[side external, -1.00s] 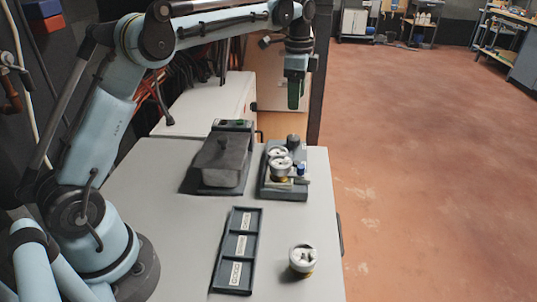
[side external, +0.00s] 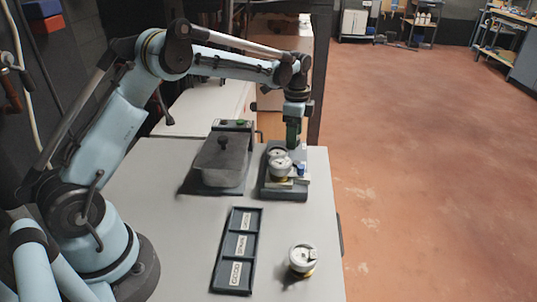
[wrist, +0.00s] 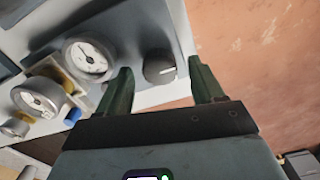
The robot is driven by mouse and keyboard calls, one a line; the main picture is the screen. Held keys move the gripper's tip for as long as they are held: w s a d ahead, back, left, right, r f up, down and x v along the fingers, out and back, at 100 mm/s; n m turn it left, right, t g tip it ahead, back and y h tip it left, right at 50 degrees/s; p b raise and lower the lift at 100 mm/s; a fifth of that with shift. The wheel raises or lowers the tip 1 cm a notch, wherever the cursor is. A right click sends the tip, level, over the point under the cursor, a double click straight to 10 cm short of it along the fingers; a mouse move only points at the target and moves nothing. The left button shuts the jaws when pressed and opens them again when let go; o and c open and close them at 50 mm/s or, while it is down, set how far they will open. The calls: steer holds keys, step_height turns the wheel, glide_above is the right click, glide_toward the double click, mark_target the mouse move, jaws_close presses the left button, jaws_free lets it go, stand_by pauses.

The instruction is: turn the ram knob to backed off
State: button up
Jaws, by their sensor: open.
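The ram knob (wrist: 158,68) is a dark grey round knob with a white mark on its edge, at the corner of the dark pump base (side external: 285,195). In the wrist view it lies between my gripper's two green fingers (wrist: 161,67), with visible gaps on both sides. My gripper (side external: 293,144) is open and points down at the far end of the base. In the side view my gripper hides the knob. I cannot tell how far the fingertips are above it.
Two white dial gauges (wrist: 88,58) and a blue cap (wrist: 73,115) sit close beside the left finger. A dark lidded box (side external: 222,160) stands left of the base. A three-slot labelled tray (side external: 258,218) and a loose gauge (side external: 302,258) lie nearer the camera.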

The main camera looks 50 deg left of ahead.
steer(key=shift+f, duration=0.25)
steer(key=c, duration=1.1)
steer(key=shift+o, duration=0.2)
